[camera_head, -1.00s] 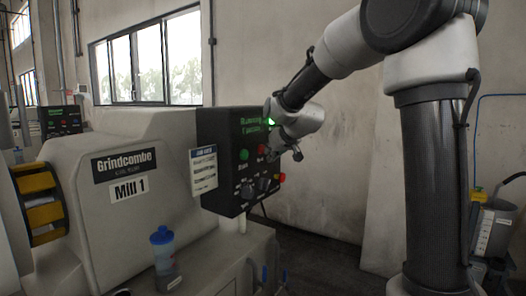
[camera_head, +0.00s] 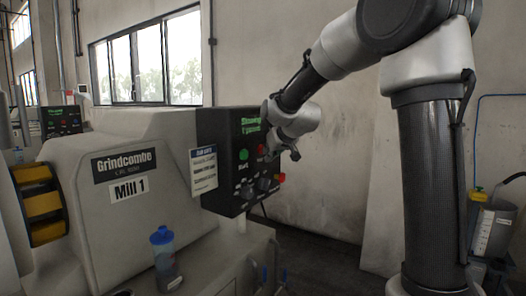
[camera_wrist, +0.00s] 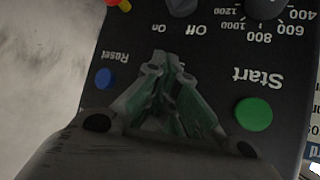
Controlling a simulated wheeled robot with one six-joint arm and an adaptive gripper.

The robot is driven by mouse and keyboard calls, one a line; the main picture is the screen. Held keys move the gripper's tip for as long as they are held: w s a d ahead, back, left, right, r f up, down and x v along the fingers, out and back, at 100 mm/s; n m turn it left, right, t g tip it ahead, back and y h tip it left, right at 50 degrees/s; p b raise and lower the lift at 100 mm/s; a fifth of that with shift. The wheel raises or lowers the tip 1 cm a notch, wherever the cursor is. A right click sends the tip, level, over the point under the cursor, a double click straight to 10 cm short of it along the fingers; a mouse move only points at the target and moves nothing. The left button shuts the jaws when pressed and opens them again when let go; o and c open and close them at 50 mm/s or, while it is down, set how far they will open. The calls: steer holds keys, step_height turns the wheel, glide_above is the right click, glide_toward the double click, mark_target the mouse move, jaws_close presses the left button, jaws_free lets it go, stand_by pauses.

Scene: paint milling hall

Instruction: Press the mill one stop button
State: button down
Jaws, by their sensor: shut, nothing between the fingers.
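The mill one control box (camera_head: 222,130) is black and stands at the right end of the mill marked Mill 1. In the wrist view the panel is upside down, with the green Start button (camera_wrist: 254,114) at right and a blue Reset button (camera_wrist: 104,78) at left. My gripper (camera_wrist: 170,64) is shut and empty, in front of the panel between them, hiding what lies behind. Contact cannot be told.
A red-and-yellow button (camera_head: 279,178) sticks out at the box's right side. Dark knobs (camera_head: 247,190) sit low on the panel. A notice card (camera_head: 203,170) hangs at its left. A blue-capped bottle (camera_head: 163,255) stands on the mill's ledge. Open floor lies right of the mill.

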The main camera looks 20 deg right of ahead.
stand_by(0.4)
steer(key=shift+s+d, duration=0.5)
steer(key=shift+s, duration=0.1)
steer(key=s+d, duration=0.1)
steer(key=s, duration=0.1)
steer(key=s+d, duration=0.2)
stand_by(0.5)
stand_by(0.5)
